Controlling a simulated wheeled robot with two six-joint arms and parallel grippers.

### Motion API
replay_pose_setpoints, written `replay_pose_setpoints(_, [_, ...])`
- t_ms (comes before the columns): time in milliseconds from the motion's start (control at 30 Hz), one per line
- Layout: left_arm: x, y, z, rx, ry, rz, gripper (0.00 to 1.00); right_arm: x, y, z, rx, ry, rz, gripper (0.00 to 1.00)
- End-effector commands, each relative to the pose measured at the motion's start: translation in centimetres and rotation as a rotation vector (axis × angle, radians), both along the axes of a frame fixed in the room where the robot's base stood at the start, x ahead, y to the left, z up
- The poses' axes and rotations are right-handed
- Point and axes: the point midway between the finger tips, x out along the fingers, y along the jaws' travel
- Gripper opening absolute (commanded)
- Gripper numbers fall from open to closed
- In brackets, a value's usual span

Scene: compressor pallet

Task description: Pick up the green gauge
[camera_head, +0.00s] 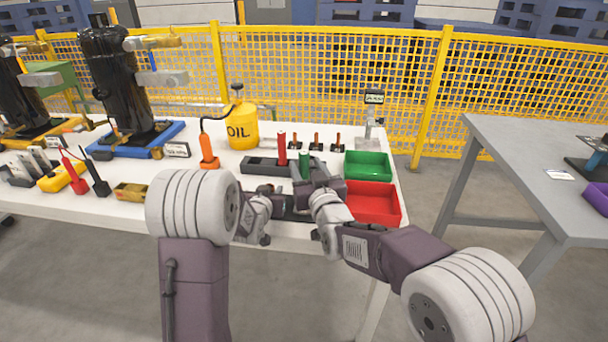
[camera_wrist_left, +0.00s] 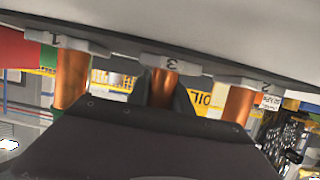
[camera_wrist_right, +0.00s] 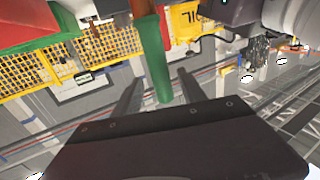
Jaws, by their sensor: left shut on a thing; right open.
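The green gauge (camera_head: 304,164) stands upright near the dark rack, beside the red gauge (camera_head: 282,148). My right gripper (camera_wrist_right: 158,84) is open, with one finger on each side of the green gauge in the right wrist view; whether they touch it is unclear. In the head view my arms cover much of both grippers and the held part.
A green tray (camera_head: 368,157) and a red tray (camera_head: 396,215) sit at the table's right end. A yellow fence (camera_head: 330,80) lies beyond.

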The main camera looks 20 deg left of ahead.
Motion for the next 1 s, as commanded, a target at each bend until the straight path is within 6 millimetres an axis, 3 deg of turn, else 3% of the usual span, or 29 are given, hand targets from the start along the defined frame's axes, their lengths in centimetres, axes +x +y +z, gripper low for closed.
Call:
replay_pose_setpoints(300, [0.0, 0.0, 0.0, 0.0, 0.0, 0.0, 0.0, 3.5, 2.8, -0.2, 0.001, -0.002, -0.001, 0.49])
replay_pose_setpoints(567, [0.0, 0.0, 0.0, 0.0, 0.0, 0.0, 0.0, 3.8, 3.0, -0.3, 0.0, 0.0, -0.001, 0.49])
replay_pose_setpoints(733, [0.0, 0.0, 0.0, 0.0, 0.0, -0.001, 0.0, 3.8, 3.0, -0.3, 0.0, 0.0, -0.001, 0.04])
replay_pose_setpoints(767, [0.0, 0.0, 0.0, 0.0, 0.0, -0.001, 0.0, 3.8, 3.0, -0.2, 0.0, 0.0, -0.001, 0.0])
replay_pose_setpoints(1000, [0.0, 0.0, 0.0, 0.0, 0.0, -0.001, 0.0, 3.8, 3.0, -0.2, 0.001, -0.002, -0.001, 0.0])
